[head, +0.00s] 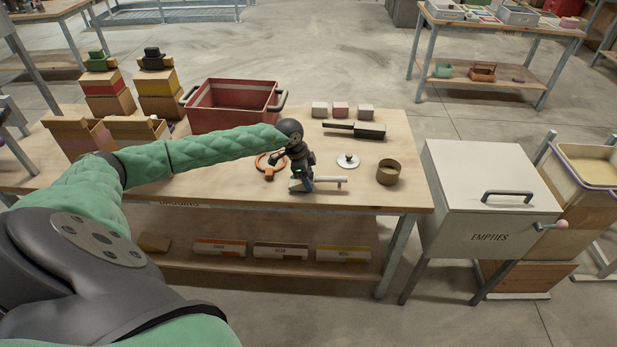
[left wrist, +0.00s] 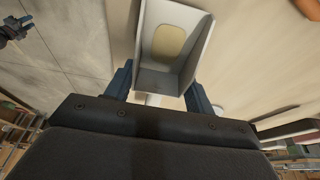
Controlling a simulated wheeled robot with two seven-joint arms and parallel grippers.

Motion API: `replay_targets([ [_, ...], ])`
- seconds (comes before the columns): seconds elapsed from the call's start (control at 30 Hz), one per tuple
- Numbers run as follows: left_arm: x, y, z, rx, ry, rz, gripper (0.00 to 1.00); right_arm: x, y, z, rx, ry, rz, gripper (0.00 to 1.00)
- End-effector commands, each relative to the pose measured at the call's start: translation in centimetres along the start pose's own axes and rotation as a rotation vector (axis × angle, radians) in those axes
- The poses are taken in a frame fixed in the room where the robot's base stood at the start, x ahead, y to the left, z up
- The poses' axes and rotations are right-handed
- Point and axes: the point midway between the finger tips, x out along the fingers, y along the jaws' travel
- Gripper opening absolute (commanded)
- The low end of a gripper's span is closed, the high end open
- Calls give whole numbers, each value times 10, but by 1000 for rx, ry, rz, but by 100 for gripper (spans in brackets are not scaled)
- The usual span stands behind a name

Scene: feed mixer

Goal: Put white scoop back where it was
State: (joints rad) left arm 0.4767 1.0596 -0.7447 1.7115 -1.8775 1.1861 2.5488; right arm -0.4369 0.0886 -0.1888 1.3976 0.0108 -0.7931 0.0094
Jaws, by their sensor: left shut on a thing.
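My left gripper (head: 302,180) points down over the front part of the wooden table (head: 230,185). It is shut on the white scoop (head: 331,182). In the left wrist view the scoop (left wrist: 144,45) sits between the two blue fingertips, with its open side and a tan patch inside facing the camera. Whether the scoop touches the table top is unclear. A dark gripper with blue parts, seemingly my right gripper (left wrist: 15,28), shows small at the upper left of the wrist view, over the floor; its fingers are too small to read.
Near the left gripper are an orange ring (head: 270,167), a white lid (head: 348,160) and a brass cup (head: 388,172). A black scoop-like tool (head: 368,131), small blocks (head: 340,110) and a red bin (head: 230,104) stand behind. A white EMPTIES cabinet (head: 470,190) stands right of the table.

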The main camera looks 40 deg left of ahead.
Motion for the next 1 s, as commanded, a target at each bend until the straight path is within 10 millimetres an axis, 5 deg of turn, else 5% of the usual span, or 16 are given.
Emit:
replay_targets([
  [1.0, 10, 0, 3, 0, 0, 0, 28, 4, 0, 1, 0, 0, 0, 36],
])
